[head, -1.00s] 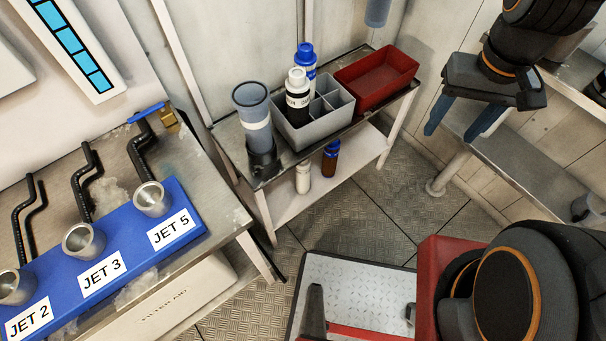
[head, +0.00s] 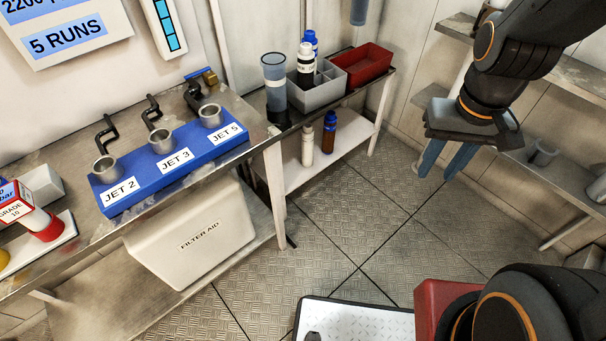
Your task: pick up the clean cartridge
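I cannot tell for sure which thing is the clean cartridge. A grey-blue cylinder with a pale band (head: 274,78) stands upright on the back side table. A small white cartridge-like piece with a red base and a "GRADE 10" label (head: 38,222) is at the far left, partly cut off by the picture edge. My gripper (head: 440,172) hangs at the right over the floor, its two blue fingers pointing down, apart, with nothing between them. It is far from both pieces.
A blue rack (head: 140,185) marked JET 2, JET 3 and JET 5 holds metal cups on the left bench. A grey divided caddy (head: 322,93) with bottles and a red tray (head: 366,66) stand behind. A FILTER AID bin (head: 195,245) is below. The middle floor is clear.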

